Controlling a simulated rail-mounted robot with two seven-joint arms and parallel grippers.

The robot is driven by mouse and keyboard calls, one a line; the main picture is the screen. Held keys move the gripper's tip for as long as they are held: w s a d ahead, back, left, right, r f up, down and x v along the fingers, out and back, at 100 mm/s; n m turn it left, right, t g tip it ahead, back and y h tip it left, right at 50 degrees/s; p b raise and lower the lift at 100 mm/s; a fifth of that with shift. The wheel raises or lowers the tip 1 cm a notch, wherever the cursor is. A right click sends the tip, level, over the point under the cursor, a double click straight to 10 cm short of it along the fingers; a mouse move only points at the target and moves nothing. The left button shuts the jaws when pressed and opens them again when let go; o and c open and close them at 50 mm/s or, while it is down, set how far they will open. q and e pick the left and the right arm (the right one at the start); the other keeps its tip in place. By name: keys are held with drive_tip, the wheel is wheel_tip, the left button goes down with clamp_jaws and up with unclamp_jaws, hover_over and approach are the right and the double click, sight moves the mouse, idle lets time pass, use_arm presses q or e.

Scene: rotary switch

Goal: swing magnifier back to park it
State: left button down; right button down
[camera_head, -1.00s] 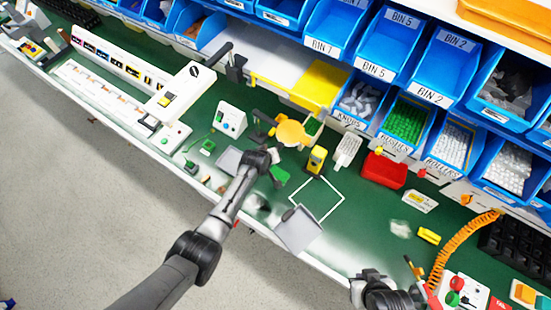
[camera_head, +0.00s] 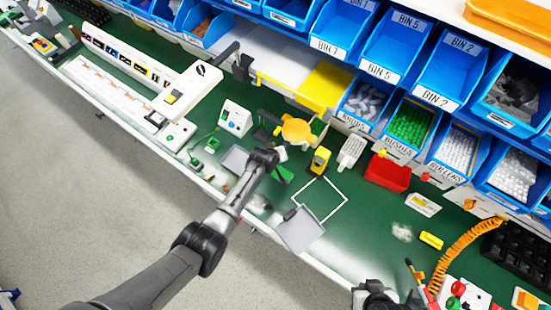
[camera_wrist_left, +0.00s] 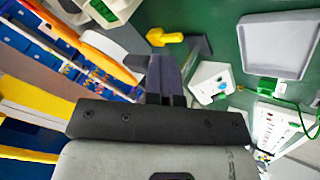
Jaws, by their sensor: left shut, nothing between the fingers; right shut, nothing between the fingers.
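An orange, rounded head (camera_head: 298,130) stands on a dark support at the middle of the bench in the head view; it looks like the magnifier, but its lens cannot be made out. In the left wrist view a yellow knob (camera_wrist_left: 165,38) sits on a dark bracket just beyond my left gripper (camera_wrist_left: 165,82). My left gripper is shut and empty, apart from the knob as far as I can tell. In the head view my left forearm reaches to just left of and below the orange head. My right gripper (camera_head: 375,292) is at the bottom edge, shut, partly cut off.
A white button box (camera_head: 235,118) stands left of the orange head; a yellow-and-black device (camera_head: 319,160) stands right of it. A grey tray (camera_wrist_left: 280,45) shows in the left wrist view. Blue bins (camera_head: 393,45) line the back. A red bin (camera_head: 387,172) is farther right.

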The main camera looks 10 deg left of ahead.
use_arm(q)
drive_tip(key=s+r+p, duration=0.5)
drive_tip(key=s+r, duration=0.3)
drive_tip(key=s, duration=0.1)
drive_tip(key=shift+s, duration=0.25)
